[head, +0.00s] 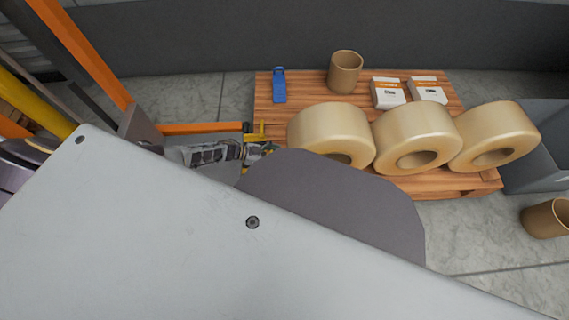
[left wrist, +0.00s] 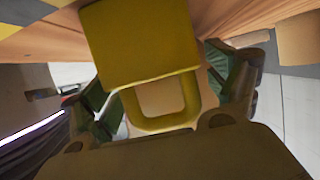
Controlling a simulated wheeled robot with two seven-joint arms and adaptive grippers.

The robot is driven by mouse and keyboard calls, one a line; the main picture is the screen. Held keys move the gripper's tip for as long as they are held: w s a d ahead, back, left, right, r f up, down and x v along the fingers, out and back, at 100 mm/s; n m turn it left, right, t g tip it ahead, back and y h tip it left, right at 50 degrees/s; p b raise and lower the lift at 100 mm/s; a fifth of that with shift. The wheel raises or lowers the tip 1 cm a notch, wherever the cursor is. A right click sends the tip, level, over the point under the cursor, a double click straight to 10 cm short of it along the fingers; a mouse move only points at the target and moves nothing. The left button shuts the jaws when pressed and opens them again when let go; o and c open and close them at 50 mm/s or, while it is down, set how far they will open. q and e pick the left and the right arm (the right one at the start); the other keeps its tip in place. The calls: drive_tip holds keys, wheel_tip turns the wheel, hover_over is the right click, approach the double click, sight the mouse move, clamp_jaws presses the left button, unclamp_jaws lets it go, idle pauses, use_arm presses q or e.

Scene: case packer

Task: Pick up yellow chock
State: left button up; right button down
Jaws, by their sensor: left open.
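The yellow chock (left wrist: 140,45) fills the upper middle of the left wrist view. It has a solid block body and a square loop handle (left wrist: 190,95) that reaches down between my fingers. In the head view only a little of the chock (head: 262,129) shows at the left edge of the wooden pallet. My left gripper (left wrist: 168,90) is open, with one dark green finger on each side of the handle. I cannot tell whether either finger touches it. In the head view the left gripper (head: 262,149) is at the pallet's left edge, partly hidden. My right gripper is not in view.
The wooden pallet (head: 400,187) carries several large cream rolls (head: 330,122), a brown cup-like tube (head: 345,70), a blue object (head: 279,88) and two white boxes (head: 388,93). A grey bin (head: 545,150) stands right. Another brown tube (head: 545,219) lies on the floor. An orange bar (head: 200,128) runs near my left arm.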

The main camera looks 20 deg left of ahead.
use_arm(q)
drive_tip(key=shift+b+x, duration=0.35)
drive_tip(key=shift+x, duration=0.8)
drive_tip(key=c, duration=0.9)
drive_tip(key=shift+r, duration=0.1)
drive_tip(key=c, duration=0.3)
drive_tip(key=shift+c, duration=0.2)
drive_tip(key=shift+d+p, duration=0.1)
drive_tip(key=shift+p, duration=0.2)
